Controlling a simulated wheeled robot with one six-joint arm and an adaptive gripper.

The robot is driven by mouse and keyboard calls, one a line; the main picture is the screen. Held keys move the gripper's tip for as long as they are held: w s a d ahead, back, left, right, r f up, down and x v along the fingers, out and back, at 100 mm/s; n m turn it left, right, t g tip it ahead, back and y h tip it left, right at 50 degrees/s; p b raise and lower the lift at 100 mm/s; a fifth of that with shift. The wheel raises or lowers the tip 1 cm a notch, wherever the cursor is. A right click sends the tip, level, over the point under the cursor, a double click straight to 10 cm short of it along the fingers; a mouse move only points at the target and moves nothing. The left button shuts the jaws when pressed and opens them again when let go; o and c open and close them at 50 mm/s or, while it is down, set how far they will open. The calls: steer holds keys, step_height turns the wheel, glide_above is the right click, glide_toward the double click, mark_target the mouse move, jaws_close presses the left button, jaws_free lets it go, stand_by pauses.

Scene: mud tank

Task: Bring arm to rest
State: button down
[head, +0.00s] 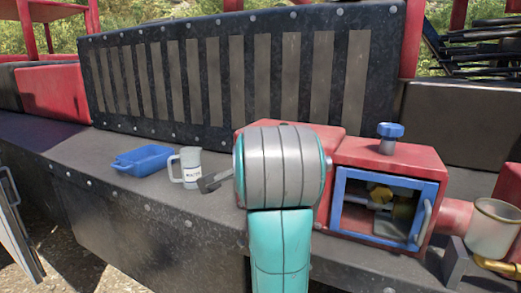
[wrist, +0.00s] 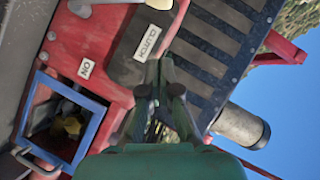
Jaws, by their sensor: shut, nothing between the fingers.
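My gripper (wrist: 165,62) is shut and empty in the wrist view, its dark fingers together in front of a red machine housing. In the head view my teal and silver arm stands upright near the middle and hides the gripper. A black block labelled CLUTCH (wrist: 140,48) lies behind and left of the fingertips in the wrist view. I cannot tell whether the fingers touch anything.
The red housing (head: 390,155) has a blue-framed opening (head: 340,205) and blue knob (head: 390,130). A white mug (head: 190,168) and blue tray (head: 145,160) sit left on the grey ledge (head: 90,160). A grey lever (head: 212,182) sticks out beside my arm.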

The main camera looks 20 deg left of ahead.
steer(key=shift+s+d+r, duration=0.1)
steer(key=shift+s, duration=0.05)
stand_by(0.4)
steer(key=w+d+f+n+h, duration=0.15)
steer(key=d+f, duration=0.35)
steer(key=f, duration=0.8)
steer(key=w+d+f+n, duration=0.15)
steer(key=d+f, duration=0.35)
steer(key=f, duration=0.7)
steer(key=s+d+f+n+t+h, duration=0.1)
steer(key=s+d+f, duration=0.4)
steer(key=f, duration=0.4)
steer(key=s+d+f+n+h, duration=0.1)
steer(key=s+d+f, duration=0.2)
steer(key=d+f, duration=0.45)
steer(key=s+d+f+n+h, duration=0.1)
steer(key=s+d+f, duration=0.45)
steer(key=s, duration=0.35)
steer(key=s+d+f, duration=0.4)
steer(key=s+d, duration=0.2)
steer(key=s, duration=0.3)
steer(key=s+d+r+h, duration=0.1)
steer(key=s+d+r, duration=0.1)
steer(key=s, duration=0.8)
steer(key=s+d+r+n+h, duration=0.1)
steer(key=s+d+r, duration=0.1)
steer(key=s, duration=0.7)
steer(key=shift+s+d+r+t, duration=0.15)
steer(key=shift+s+d+t, duration=0.25)
steer(key=shift+d, duration=0.1)
